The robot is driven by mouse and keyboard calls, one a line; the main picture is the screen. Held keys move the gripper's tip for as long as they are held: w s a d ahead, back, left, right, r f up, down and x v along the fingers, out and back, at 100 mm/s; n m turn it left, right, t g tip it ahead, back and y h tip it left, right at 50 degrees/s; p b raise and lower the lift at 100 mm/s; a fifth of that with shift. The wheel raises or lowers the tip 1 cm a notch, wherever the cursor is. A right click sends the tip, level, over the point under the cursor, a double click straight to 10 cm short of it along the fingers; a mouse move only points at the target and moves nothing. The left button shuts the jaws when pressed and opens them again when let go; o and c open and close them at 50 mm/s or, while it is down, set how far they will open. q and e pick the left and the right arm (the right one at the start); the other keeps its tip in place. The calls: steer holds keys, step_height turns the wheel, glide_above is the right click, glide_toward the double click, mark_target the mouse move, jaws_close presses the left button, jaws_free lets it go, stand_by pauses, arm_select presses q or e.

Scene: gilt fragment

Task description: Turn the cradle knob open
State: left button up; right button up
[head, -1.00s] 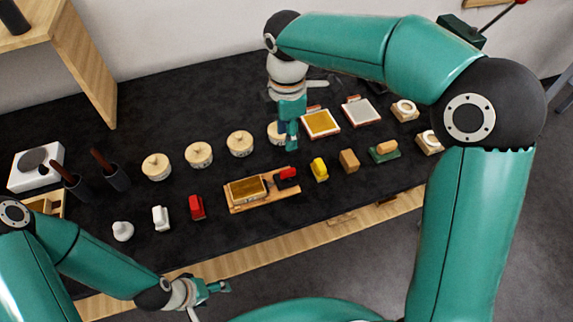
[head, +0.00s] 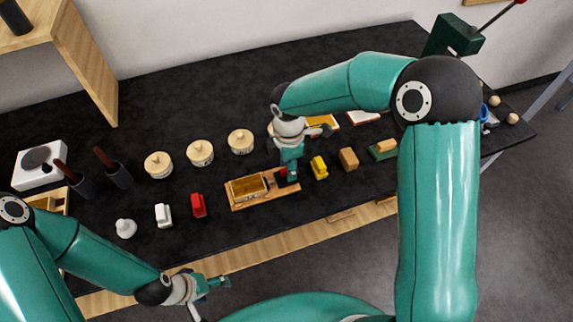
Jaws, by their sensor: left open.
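The cradle (head: 236,204) is a wooden base on the dark table top, with a gold piece (head: 247,188) in it. A small red knob (head: 283,171) on a dark mount sits at the cradle's right end, partly hidden by my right gripper. My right gripper (head: 288,174) points down right at the knob; whether its fingers touch or close on the knob is not clear. My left gripper (head: 222,283) is open and empty, in front of the table's front edge, well away from the cradle.
Red (head: 198,205) and white (head: 163,215) blocks stand left of the cradle; yellow (head: 319,167) and tan (head: 348,159) blocks stand right of it. Several round lidded pots, including one (head: 240,142), stand behind. Two dark cups with brown handles are at left.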

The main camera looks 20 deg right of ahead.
jaws_close()
steer(key=shift+a, duration=0.15)
